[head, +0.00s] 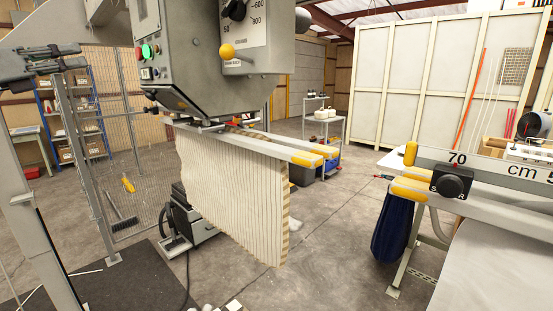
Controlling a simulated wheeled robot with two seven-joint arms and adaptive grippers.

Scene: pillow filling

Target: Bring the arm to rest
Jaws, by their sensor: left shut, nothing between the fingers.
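My left gripper (80,55) is at the upper left, dark and slim-fingered, held up in the air in front of the mesh fence. Its fingers are shut and hold nothing. It is clear of the filling machine (205,60), which stands to its right. My right gripper is not in view.
A mesh fence (120,120) and blue shelves (85,110) stand behind at left. At right are a white table (500,270), a measuring bar marked in cm (490,168) and a hanging dark blue bag (392,230). The floor between machine and table is mostly clear.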

